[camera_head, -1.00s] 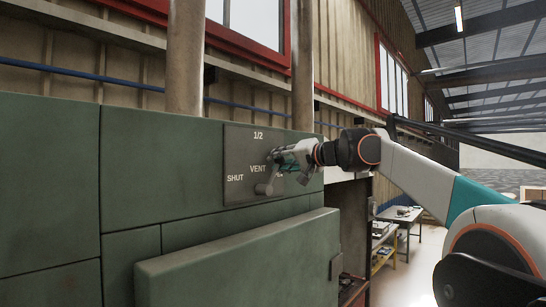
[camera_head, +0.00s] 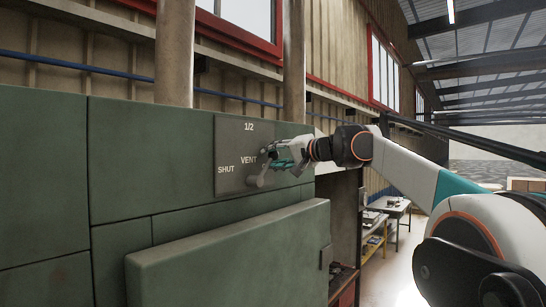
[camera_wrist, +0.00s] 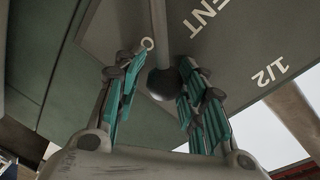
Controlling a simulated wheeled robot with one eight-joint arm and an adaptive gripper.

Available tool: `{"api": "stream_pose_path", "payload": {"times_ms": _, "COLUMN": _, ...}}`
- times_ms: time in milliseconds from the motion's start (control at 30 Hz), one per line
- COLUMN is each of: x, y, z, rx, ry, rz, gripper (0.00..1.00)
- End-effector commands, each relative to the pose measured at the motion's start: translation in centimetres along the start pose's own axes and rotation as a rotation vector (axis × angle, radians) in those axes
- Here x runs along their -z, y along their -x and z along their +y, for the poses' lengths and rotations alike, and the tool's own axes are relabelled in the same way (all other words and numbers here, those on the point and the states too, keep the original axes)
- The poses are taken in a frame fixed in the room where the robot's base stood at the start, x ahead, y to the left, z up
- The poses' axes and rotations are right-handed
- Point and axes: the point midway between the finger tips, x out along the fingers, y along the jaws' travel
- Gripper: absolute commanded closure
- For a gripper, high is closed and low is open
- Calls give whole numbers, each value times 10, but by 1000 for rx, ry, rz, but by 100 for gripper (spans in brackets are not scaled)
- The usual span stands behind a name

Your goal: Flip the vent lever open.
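The vent lever (camera_head: 256,182) is a grey bar with a round knob on a dark plate (camera_head: 229,130) marked SHUT, VENT and 1/2. My gripper (camera_head: 276,165) is at the lever from the right and hides part of the plate. In the wrist view, the lever's bar runs down to a dark ball knob (camera_wrist: 162,84) between the two teal fingers of my gripper (camera_wrist: 164,70). The fingers are apart. A gap shows left of the knob; the right finger is very close, and I cannot tell if it touches.
The plate is on a green cabinet (camera_head: 150,150). A thick green door or panel (camera_head: 230,262) juts out below the plate. Two vertical pipes (camera_head: 174,50) rise behind the cabinet. A workbench (camera_head: 388,208) stands farther back at the right, with open floor near it.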

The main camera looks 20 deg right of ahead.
Motion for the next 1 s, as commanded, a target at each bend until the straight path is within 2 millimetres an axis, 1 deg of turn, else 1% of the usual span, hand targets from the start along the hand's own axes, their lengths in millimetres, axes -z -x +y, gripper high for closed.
{"api": "stream_pose_path", "payload": {"times_ms": 333, "x": 0, "y": 0, "z": -2, "rx": 2, "ry": -2, "rz": 1, "gripper": 52}}
{"api": "stream_pose_path", "payload": {"times_ms": 467, "x": 0, "y": 8, "z": -2, "rx": 2, "ry": -2, "rz": 2, "gripper": 52}}
{"api": "stream_pose_path", "payload": {"times_ms": 567, "x": 1, "y": 23, "z": -1, "rx": 1, "ry": -2, "rz": 4, "gripper": 52}}
{"api": "stream_pose_path", "payload": {"times_ms": 800, "x": 1, "y": 72, "z": -1, "rx": 1, "ry": -3, "rz": 5, "gripper": 52}}
{"api": "stream_pose_path", "payload": {"times_ms": 900, "x": 1, "y": 90, "z": -1, "rx": 1, "ry": -3, "rz": 4, "gripper": 52}}
{"api": "stream_pose_path", "payload": {"times_ms": 1000, "x": 1, "y": 105, "z": -1, "rx": 1, "ry": -2, "rz": 3, "gripper": 52}}
